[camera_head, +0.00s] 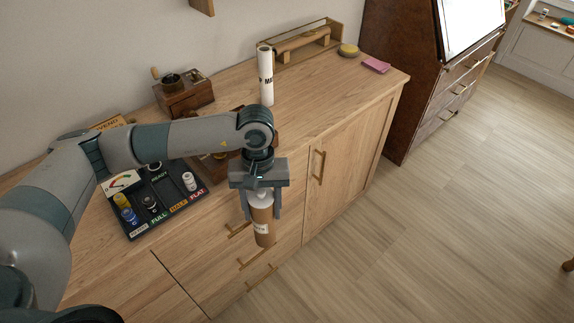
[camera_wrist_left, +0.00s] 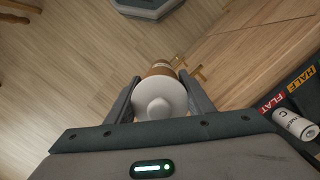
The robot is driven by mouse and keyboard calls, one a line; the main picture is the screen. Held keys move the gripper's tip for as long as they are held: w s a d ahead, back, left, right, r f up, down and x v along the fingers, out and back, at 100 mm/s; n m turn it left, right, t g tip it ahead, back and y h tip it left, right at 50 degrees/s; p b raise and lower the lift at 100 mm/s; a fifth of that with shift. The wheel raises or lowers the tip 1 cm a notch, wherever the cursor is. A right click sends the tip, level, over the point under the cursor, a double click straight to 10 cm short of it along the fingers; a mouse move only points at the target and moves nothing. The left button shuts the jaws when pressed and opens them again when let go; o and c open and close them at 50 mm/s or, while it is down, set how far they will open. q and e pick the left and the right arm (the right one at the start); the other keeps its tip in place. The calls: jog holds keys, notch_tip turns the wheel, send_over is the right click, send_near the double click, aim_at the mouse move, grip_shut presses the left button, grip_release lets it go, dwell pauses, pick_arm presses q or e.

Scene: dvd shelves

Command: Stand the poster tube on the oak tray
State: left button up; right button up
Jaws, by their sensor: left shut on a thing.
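My left gripper (camera_head: 262,204) is shut on a brown cardboard tube with a white cap, which I take for the poster tube (camera_head: 263,228). It holds the tube nearly upright, slightly tilted, in front of the cabinet's drawers. In the left wrist view the tube's white cap (camera_wrist_left: 160,98) sits between the two fingers (camera_wrist_left: 161,104). I cannot surely identify the oak tray; a long wooden tray-like piece (camera_head: 278,60) with a raised bar stands at the back of the cabinet top. My right gripper is not in view.
A white lettered tube (camera_head: 265,80) stands on the cabinet top (camera_head: 335,95). A dark sorting tray (camera_head: 147,222) with small cylinders lies at left, near a wooden grinder (camera_head: 185,95). Brown wooden items are partly hidden behind my arm. A yellow disc (camera_head: 348,50) and pink pad (camera_head: 376,65) lie at back right.

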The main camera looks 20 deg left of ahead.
pick_arm(q)
jog(key=s+a+f+m, duration=0.2)
jog(key=s+f+m, duration=0.1)
jog(key=s, duration=0.3)
jog(key=shift+s+a+m, duration=0.2)
jog(key=shift+m, duration=0.2)
